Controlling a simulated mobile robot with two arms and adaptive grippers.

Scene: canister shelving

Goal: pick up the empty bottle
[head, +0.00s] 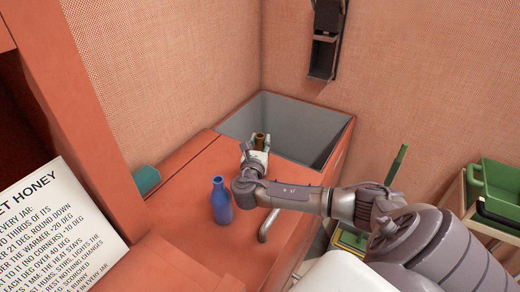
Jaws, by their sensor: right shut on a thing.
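My right gripper (255,152) reaches in from the right and is shut on a brown bottle (260,138). Only the bottle's upper part shows above the fingers; the rest is hidden by the gripper. It is at the near edge of a grey open basin, and I cannot tell whether it touches the counter. A blue bottle (220,203) stands upright on the red counter (190,215), left of and nearer than the gripper, apart from it. I cannot see whether either bottle is empty. My left gripper is not in view.
The grey basin (290,125) is sunk in the counter's far end. A curved metal spout or handle (268,225) stands right of the blue bottle. A teal object (146,179) lies at the left edge. A printed board (55,225) stands at left. Green bins (495,185) are at right.

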